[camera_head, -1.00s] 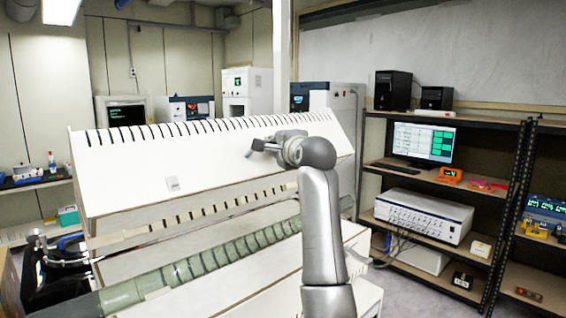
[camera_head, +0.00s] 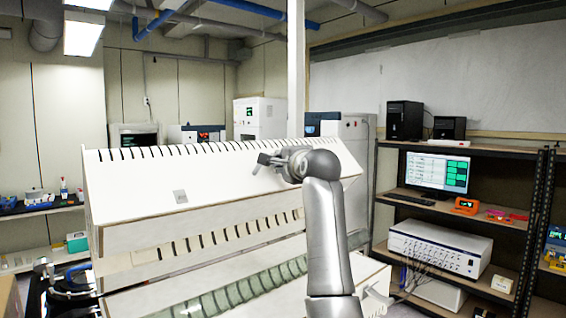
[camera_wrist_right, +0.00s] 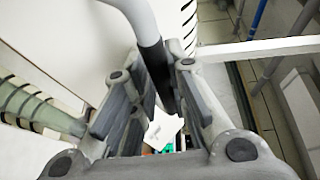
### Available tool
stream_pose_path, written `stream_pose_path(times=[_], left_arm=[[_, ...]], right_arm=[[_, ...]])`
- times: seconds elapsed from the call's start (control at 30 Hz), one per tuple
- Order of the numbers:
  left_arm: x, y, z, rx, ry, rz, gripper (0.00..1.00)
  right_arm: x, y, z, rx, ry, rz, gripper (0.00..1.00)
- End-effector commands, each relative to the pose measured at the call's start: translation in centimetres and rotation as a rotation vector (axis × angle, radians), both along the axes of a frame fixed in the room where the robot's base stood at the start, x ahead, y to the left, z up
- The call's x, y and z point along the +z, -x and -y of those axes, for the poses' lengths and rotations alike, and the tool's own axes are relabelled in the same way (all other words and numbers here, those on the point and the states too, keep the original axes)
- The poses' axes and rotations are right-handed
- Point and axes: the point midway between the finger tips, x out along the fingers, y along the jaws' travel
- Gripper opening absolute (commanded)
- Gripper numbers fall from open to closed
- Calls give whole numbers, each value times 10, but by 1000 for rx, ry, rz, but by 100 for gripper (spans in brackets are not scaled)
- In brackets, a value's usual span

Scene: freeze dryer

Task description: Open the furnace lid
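The furnace lid (camera_head: 225,190) is a long white angled cover with a row of slots along its top edge. In the head view it stands raised over the white furnace base (camera_head: 345,280). A ribbed green tube (camera_head: 235,292) shows in the gap below it. My right gripper (camera_head: 268,161) is at the lid's upper face, right of its middle. In the right wrist view my right gripper's fingers (camera_wrist_right: 158,100) close on both sides of a curved handle bar (camera_wrist_right: 137,18). The far end of the bar is hidden between the fingers. My left gripper is not in view.
A dark shelf (camera_head: 455,148) with a monitor (camera_head: 438,173) and a white instrument (camera_head: 440,247) stands at the right. Dark fittings with a blue part (camera_head: 72,275) sit by the furnace's left end. White machines (camera_head: 260,117) stand behind the lid.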

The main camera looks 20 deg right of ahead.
Motion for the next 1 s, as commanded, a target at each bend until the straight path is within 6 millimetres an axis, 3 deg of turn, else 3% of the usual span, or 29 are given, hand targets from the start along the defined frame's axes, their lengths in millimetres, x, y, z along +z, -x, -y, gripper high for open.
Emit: stream_pose_path(times=[0.1, 0.63, 0.77, 1.0], left_arm=[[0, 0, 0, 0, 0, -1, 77], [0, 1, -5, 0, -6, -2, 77], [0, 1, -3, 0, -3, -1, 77], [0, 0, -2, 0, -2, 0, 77]], right_arm=[[0, 0, 0, 0, 0, 0, 33], [-1, 3, 0, -1, -1, -2, 33], [1, 14, 0, 0, -1, 0, 33], [4, 51, 0, -1, -1, 2, 33]])
